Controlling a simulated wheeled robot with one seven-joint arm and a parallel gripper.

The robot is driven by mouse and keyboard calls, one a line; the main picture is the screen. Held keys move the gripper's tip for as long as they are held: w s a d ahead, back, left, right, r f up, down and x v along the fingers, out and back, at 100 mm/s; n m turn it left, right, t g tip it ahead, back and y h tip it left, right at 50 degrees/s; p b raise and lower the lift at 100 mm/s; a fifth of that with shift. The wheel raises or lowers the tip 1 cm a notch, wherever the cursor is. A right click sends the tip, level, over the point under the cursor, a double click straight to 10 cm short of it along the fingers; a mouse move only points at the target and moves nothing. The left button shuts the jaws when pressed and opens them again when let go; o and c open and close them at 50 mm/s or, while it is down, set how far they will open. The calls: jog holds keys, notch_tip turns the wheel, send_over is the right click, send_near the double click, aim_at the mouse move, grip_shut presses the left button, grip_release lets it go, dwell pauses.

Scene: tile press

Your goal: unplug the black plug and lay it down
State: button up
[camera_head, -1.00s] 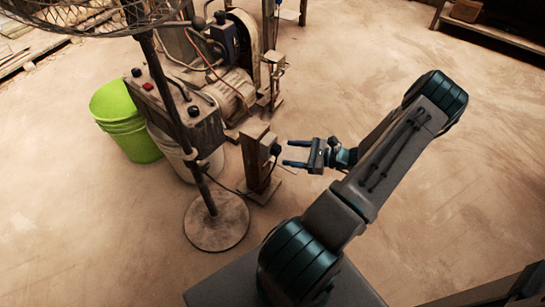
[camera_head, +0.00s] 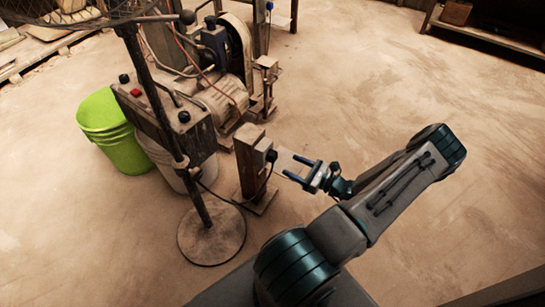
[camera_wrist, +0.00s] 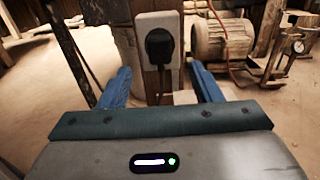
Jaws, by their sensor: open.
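The black plug (camera_wrist: 159,45) sits in a pale socket (camera_wrist: 172,21) on a wooden post, with its cord hanging down. In the head view the plug (camera_head: 271,156) shows on the right side of the post (camera_head: 251,175). My gripper (camera_wrist: 160,82) is open and empty, its blue fingers apart, one to each side of the plug's line and below it in the wrist view. In the head view my gripper (camera_head: 289,167) is right of the plug, with a small gap between them.
A fan stand with a round base (camera_head: 211,238) stands left of the post. A control box (camera_head: 165,115), a green bucket (camera_head: 113,133) and a motor with a wheel (camera_head: 222,95) are behind.

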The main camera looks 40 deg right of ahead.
aim_at(276, 158)
jog(key=x, duration=0.7)
jog(key=shift+w+a, duration=0.1)
jog(key=shift+w, duration=0.1)
jog(key=shift+p, duration=0.55)
dwell(0.7)
grip_shut()
jog(key=shift+s, duration=0.1)
jog(key=shift+v, duration=2.9)
